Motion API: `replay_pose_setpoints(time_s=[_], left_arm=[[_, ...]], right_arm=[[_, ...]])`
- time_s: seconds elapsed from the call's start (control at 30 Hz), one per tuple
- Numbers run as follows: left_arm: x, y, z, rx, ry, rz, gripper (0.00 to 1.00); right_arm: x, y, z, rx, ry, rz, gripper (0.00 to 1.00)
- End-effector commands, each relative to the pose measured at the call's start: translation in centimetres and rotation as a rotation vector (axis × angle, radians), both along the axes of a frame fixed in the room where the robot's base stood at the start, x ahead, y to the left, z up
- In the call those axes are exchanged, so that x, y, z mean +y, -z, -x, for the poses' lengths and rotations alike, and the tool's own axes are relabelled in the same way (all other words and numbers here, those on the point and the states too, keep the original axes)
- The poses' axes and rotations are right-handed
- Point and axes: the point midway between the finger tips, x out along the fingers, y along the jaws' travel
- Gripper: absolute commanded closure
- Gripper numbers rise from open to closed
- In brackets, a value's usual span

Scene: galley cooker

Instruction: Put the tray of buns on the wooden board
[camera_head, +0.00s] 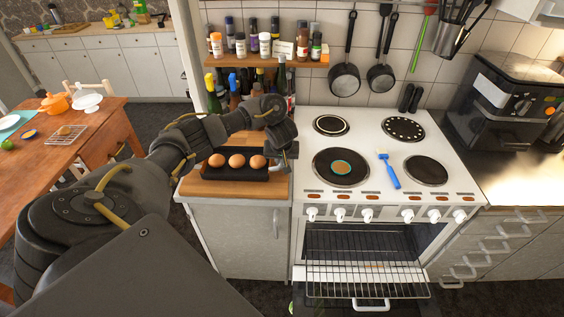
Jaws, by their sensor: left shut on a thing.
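The dark tray (234,176) holds a row of three brown buns (237,160). It is at the wooden worktop (225,191) left of the cooker and looks level. My left gripper (287,159) is shut on the tray at its right end, with my left arm reaching over from the left. I cannot tell whether the tray rests on the wood or hangs just above it. A separate wooden board cannot be made out from the worktop under the tray. My right gripper is not in view.
The white cooker (376,210) stands right of the tray, with a blue brush (389,170) on its top. Its oven is open, with a wire rack (365,280) pulled out. Bottles (235,92) stand behind the tray. A wooden table (95,150) is at the left.

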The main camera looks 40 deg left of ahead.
Motion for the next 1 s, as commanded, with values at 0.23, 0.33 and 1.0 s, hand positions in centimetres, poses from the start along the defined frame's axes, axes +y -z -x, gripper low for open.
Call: replay_pose_setpoints(time_s=[0.23,0.33,1.0], left_arm=[[0.0,0.3,0.0,0.001,0.001,0.000,0.72],[0.0,0.3,0.0,0.000,0.001,0.000,0.62],[-1.4,-6.8,1.7,-0.003,0.005,-0.004,0.62]], right_arm=[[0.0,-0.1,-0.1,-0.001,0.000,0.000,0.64],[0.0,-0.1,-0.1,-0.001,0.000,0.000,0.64],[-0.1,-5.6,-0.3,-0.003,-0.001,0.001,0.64]])
